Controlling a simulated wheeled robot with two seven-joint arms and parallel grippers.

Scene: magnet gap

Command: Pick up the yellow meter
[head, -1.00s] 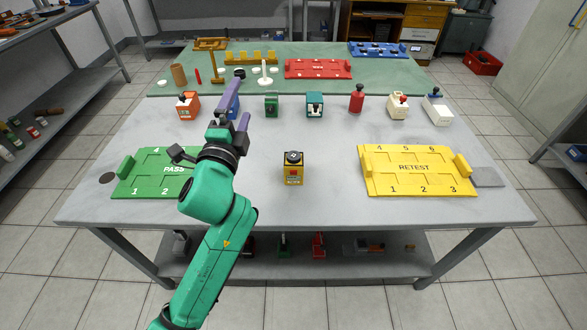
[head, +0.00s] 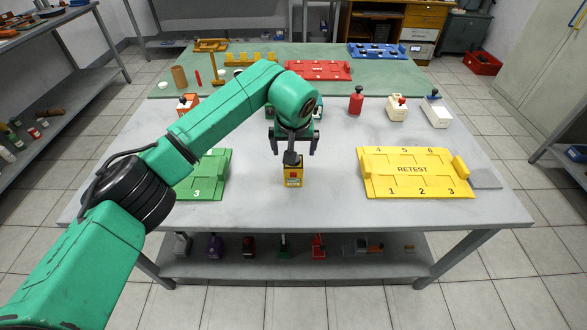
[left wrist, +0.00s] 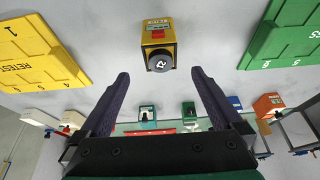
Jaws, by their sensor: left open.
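The yellow meter (head: 293,176) stands upright on the grey table near its front middle. It has a black knob on top and a red patch on its face. My left gripper (head: 294,148) is above and just behind the meter in the head view, pointing down. In the left wrist view the yellow meter (left wrist: 158,38) lies ahead of the two dark fingers of my left gripper (left wrist: 159,80), which are spread apart with nothing between them. The knob faces the camera there. My right gripper is not in view.
A yellow RETEST tray (head: 415,172) lies to the right of the meter. A green PASS tray (head: 208,178) lies to the left, partly hidden by my arm. A red device (head: 356,100) and white devices (head: 436,112) stand behind. The table around the meter is clear.

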